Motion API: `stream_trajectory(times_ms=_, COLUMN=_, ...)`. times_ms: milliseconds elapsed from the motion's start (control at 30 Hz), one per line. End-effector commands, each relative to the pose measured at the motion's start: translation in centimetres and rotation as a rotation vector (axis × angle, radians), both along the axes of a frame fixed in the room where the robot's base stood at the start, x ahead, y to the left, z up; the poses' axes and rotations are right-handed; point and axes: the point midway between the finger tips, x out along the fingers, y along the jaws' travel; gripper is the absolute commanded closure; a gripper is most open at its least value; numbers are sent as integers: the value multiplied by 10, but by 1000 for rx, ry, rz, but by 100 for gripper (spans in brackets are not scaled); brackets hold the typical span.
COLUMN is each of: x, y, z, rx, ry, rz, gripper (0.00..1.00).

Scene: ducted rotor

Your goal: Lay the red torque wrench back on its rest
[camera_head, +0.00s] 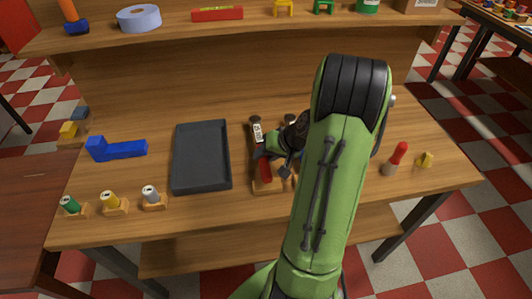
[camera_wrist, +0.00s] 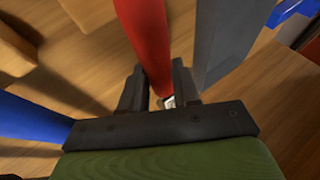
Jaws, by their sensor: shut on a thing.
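The red torque wrench (camera_head: 265,171) is held at my gripper over the right-middle of the workbench; only its red part shows clearly in the head view. In the wrist view its red handle (camera_wrist: 148,40) runs from the top edge down between the two jaws. My gripper (camera_wrist: 160,95) is shut on it, with a finger on each side. In the head view my gripper (camera_head: 272,156) is partly hidden by my arm. Pale wooden blocks (camera_head: 262,187), which look like a rest, lie just below the red part. I cannot tell whether the wrench touches them.
A grey bar (camera_wrist: 225,40) stands close right of the wrench in the wrist view, and a blue bar (camera_wrist: 30,122) lies left. A dark tray (camera_head: 201,185), a blue block (camera_head: 117,149) and a red-handled tool (camera_head: 399,154) are on the workbench (camera_head: 330,222).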

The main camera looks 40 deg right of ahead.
Motion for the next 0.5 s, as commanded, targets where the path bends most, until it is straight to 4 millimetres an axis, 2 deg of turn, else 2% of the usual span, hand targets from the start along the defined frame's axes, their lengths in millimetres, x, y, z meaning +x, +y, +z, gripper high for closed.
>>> stream_trajectory(times_ms=233, x=1, y=0, z=2, rx=-2, ry=-3, rz=0, gripper=100)
stream_trajectory(times_ms=500, x=1, y=0, z=-6, rx=-2, ry=-3, rz=0, gripper=100)
